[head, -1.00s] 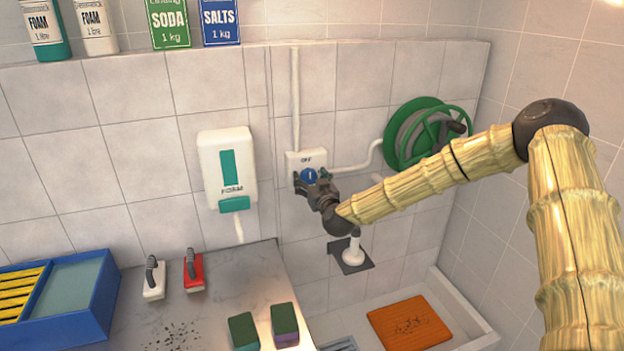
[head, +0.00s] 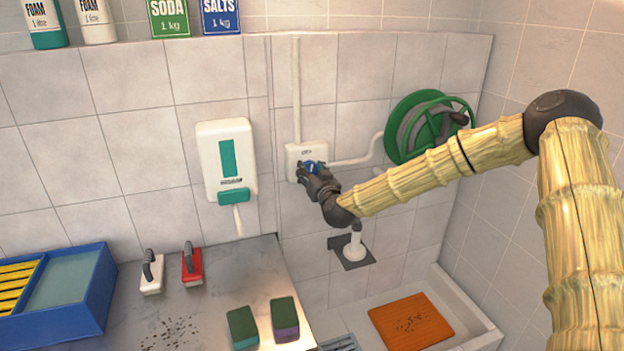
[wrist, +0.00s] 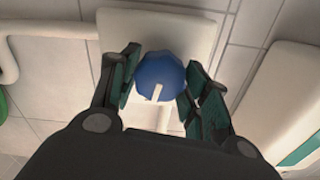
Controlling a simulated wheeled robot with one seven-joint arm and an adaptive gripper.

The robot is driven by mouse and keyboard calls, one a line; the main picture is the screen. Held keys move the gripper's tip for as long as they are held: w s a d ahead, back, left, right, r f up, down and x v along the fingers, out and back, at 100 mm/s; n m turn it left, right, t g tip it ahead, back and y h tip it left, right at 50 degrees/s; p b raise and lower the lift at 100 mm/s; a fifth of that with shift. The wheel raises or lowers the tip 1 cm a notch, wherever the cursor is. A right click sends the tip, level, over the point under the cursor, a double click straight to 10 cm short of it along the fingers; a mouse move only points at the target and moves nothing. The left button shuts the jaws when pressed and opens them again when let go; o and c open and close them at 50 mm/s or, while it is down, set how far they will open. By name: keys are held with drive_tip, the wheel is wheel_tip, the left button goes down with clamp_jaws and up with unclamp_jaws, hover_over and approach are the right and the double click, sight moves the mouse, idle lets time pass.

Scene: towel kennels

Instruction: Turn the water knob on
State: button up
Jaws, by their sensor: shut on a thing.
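The water knob is blue with a white pointer mark (wrist: 160,76) and sits on a white wall box (head: 293,157). The box carries a label at its top, too small to read now in the head view. My gripper (head: 308,172) is at the box with its fingers around the knob. In the wrist view my gripper (wrist: 158,84) has one finger on each side of the knob and is shut on it. The white mark points toward the palm, slightly left. In the head view the fingers hide part of the knob.
A green hose reel (head: 420,128) hangs right of the box, joined by a white pipe (head: 352,160). A soap dispenser (head: 227,160) is on the wall to the left.

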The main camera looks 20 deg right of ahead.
drive_tip(key=shift+d+f+m+b, duration=0.1)
drive_tip(key=shift+m+b, duration=7.7)
drive_tip(key=shift+b, duration=1.65)
drive_tip(key=o, duration=1)
drive_tip(key=shift+s, duration=0.1)
